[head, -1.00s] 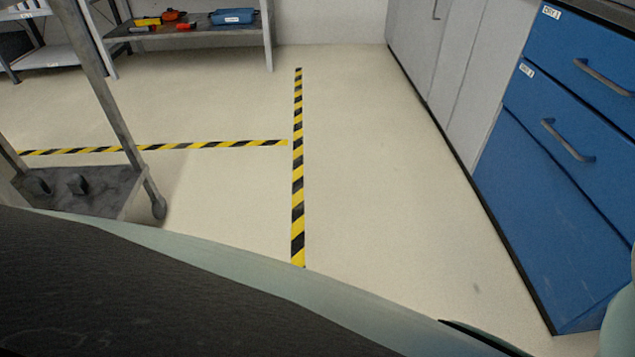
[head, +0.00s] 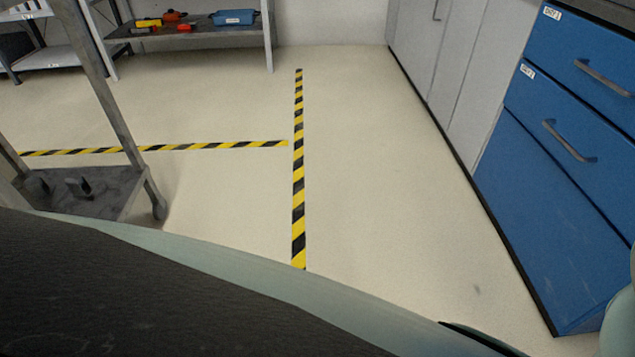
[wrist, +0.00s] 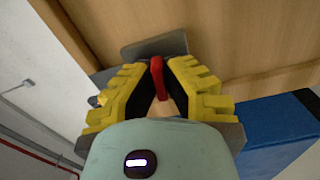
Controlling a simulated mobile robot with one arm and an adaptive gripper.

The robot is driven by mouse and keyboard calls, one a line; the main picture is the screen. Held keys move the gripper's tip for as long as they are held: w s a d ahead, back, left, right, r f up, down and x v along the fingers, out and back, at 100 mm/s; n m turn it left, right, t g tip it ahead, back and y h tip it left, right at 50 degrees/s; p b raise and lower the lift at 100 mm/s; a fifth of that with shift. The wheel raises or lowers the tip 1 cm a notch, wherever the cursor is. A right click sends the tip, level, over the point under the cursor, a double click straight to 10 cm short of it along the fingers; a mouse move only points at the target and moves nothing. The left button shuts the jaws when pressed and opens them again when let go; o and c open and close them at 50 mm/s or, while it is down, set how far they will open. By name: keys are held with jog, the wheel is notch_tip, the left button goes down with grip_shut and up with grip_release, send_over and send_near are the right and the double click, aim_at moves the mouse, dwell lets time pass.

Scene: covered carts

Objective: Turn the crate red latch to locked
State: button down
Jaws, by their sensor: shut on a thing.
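In the wrist view, the red latch (wrist: 158,76) is a narrow red handle standing between the yellow fingertips of my gripper (wrist: 157,72). My gripper is shut on it. A grey plate (wrist: 150,48) shows behind the latch, against a brown wooden face (wrist: 235,40) that looks like the crate. The fingers and the plate hide part of the latch's mount, and I cannot tell which position it marks. The head view shows neither the crate, the latch nor my gripper.
A blue surface (wrist: 275,125) lies to the right in the wrist view. In the head view, a grey cart (head: 85,190) stands at left and blue drawers (head: 560,150) at right. A shelf (head: 190,30) with tools and a blue bin (head: 233,17) is behind. The floor between is clear.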

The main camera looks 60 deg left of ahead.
jog(key=shift+w+a, duration=0.15)
jog(key=shift+f+m+b, duration=0.15)
jog(key=shift+m+b, duration=0.4)
jog(key=shift+m, duration=0.25)
jog(key=m, duration=0.3)
jog(key=m+p, duration=0.1)
jog(key=m, duration=0.7)
jog(key=shift+m, duration=0.9)
